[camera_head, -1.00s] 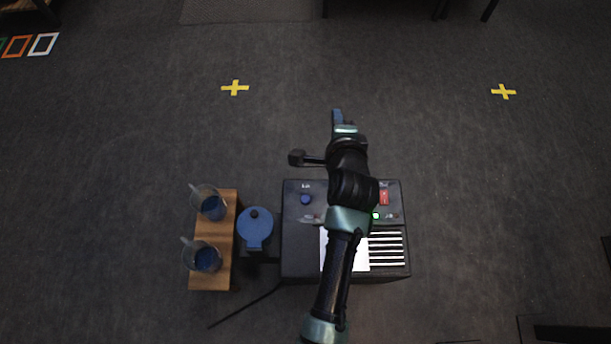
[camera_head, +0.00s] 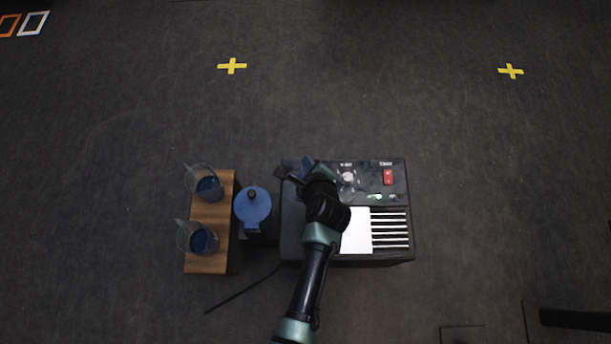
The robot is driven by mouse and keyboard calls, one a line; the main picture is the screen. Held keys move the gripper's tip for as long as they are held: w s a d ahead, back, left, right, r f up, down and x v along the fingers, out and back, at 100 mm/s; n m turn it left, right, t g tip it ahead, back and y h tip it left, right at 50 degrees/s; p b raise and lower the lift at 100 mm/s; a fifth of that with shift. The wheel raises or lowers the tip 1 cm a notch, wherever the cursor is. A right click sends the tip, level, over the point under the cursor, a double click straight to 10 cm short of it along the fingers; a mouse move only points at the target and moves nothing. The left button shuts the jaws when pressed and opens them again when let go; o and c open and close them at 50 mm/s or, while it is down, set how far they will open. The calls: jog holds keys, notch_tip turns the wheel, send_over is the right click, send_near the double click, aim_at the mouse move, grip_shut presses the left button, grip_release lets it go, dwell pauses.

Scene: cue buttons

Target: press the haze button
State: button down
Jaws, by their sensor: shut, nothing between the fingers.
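The black machine (camera_head: 292,235) stands on the floor, with a control strip along its far edge. A red rocker switch (camera_head: 388,177) is on the right of the strip, and a pale round knob (camera_head: 348,179) is in the middle. The round blue button at the left of the strip, seen earlier, is now hidden by my gripper (camera_head: 307,162). My gripper is shut and empty over that left part. I cannot tell whether it touches the button. The small labels are too blurred to read surely.
A green light (camera_head: 375,197) glows on the strip. A white sheet (camera_head: 356,230) lies beside pale grille slats (camera_head: 390,228). Left of the machine are a blue-lidded container (camera_head: 252,207) and a wooden stand (camera_head: 211,262) with two clear jugs (camera_head: 204,184) (camera_head: 198,238).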

notch_tip(320, 180, down, 7)
jog(key=b, duration=0.7)
jog(key=shift+f+b, duration=0.45)
jog(key=shift+f, duration=0.35)
dwell(1.0)
jog(key=shift+f, duration=0.4)
jog(key=shift+f+b, duration=0.45)
jog(key=shift+f, duration=0.05)
dwell(0.5)
jog(key=shift+r, duration=0.1)
jog(key=shift+r+p, duration=0.8)
jog(key=shift+p, duration=0.25)
